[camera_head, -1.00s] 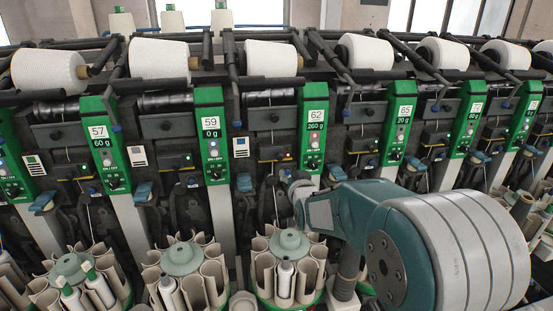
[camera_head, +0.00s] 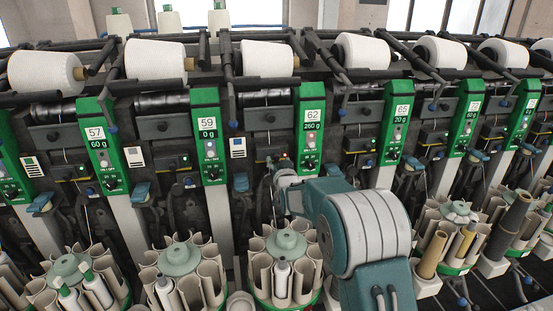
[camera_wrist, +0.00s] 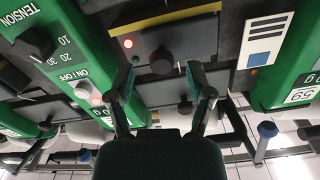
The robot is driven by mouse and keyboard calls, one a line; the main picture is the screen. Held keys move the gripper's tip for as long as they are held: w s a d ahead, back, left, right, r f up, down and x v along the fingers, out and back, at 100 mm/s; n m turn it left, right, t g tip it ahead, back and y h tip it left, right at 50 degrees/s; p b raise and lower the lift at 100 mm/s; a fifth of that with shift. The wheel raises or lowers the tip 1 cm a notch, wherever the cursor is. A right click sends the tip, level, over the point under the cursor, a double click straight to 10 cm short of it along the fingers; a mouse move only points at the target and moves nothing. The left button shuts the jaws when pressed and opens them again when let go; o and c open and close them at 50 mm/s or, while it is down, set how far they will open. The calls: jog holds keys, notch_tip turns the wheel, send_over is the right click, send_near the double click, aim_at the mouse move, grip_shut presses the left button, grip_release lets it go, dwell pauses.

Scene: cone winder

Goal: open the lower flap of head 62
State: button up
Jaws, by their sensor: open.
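I cannot tell for sure which part is the lower flap. My gripper (camera_wrist: 158,78) is open and empty, its two fingers spread either side of the knob. Contact cannot be told. In the head view my wrist hides the lower front of head 62.
Green panels of head 59 (camera_head: 209,137) and head 65 (camera_head: 396,122) stand on either side. Below are round bobbin magazines (camera_head: 286,243) with pale tubes. White yarn cones (camera_head: 266,58) lie along the top with black bars. A white label card (camera_wrist: 264,41) is beside the unit.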

jog(key=shift+w+a, duration=0.15)
jog(key=shift+w, duration=0.75)
jog(key=shift+w+a, duration=0.25)
jog(key=shift+w, duration=0.05)
jog(key=shift+d, duration=0.1)
grip_shut()
